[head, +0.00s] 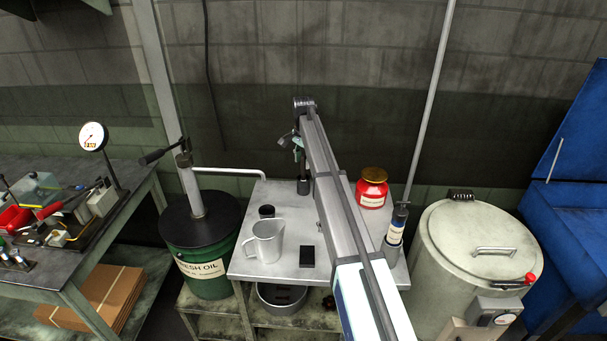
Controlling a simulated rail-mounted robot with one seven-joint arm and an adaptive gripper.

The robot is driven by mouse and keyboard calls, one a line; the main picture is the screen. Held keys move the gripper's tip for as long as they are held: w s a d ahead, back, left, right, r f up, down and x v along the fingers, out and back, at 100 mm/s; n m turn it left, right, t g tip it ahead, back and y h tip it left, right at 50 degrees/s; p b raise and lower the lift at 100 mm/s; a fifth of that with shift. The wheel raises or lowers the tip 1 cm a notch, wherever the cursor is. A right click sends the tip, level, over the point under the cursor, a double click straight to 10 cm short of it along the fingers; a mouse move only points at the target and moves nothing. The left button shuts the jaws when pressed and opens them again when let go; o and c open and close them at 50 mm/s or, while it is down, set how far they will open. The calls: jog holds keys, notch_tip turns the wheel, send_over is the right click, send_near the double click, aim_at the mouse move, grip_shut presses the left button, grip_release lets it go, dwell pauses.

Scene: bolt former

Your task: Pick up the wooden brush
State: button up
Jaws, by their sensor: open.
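I cannot make out a wooden brush in the head view. Dark things lie in a metal basin (262,296) under the grey-topped table (240,265), too small and shaded to name. My grey arm reaches from the bottom edge up over this table and covers part of it. I cannot pick out my gripper or its fingers. Small dark and teal parts show left of the arm near its far end, but I cannot tell what they belong to.
The table holds a metal jug (266,243), a black block (307,257) and a red jar (371,188). A green oil drum (205,262) stands left, a lidded grey drum (480,240) right. A cluttered workbench (45,268) is at far left.

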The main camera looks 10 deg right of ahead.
aim_at(304, 174)
jog(key=shift+f, duration=1.25)
grip_shut()
jog(key=shift+r, duration=0.15)
